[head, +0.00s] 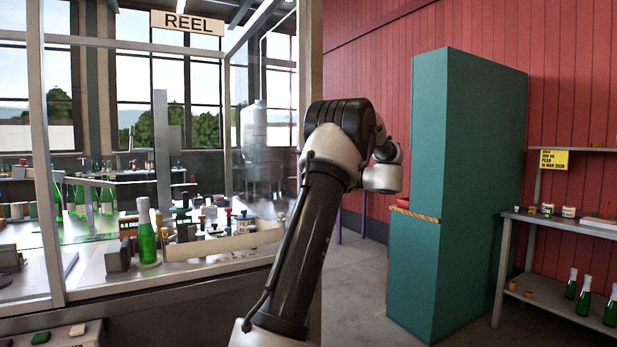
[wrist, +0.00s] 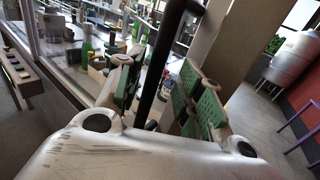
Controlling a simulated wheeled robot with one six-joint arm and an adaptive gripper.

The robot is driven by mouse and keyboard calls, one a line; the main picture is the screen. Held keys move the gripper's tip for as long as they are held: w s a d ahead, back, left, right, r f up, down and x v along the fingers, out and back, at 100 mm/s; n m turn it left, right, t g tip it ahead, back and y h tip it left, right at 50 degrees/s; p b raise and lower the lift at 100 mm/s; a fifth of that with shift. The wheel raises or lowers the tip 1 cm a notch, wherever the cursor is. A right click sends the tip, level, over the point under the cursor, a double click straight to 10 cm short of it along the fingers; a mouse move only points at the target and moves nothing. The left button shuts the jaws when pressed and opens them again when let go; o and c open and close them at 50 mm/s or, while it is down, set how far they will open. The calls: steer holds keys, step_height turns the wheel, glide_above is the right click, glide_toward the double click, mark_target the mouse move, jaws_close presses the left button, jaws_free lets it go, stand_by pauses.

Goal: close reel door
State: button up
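The reel door (head: 310,90) is a glass panel in a pale metal frame, beside the REEL sign (head: 187,22). It stands swung out at an angle from the bench enclosure, its near upright close to my arm. In the wrist view its upright (wrist: 226,45) is right of a long black bar handle (wrist: 168,40). My gripper (wrist: 157,75) is open, with a green-padded finger on each side of the handle. The handle passes between the fingers, and a gap seems to show on both sides; firm contact cannot be told. My arm hides the gripper and handle in the head view.
Inside the enclosure, the bench (head: 180,280) holds green bottles (head: 147,243) and small items. A tall teal cabinet (head: 455,200) stands right of my arm. A metal shelf (head: 570,226) with bottles is at far right. Floor shows between the arm and cabinet.

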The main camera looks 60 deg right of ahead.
steer(key=s, duration=0.9)
steer(key=shift+s+d, duration=0.15)
steer(key=shift+d, duration=0.05)
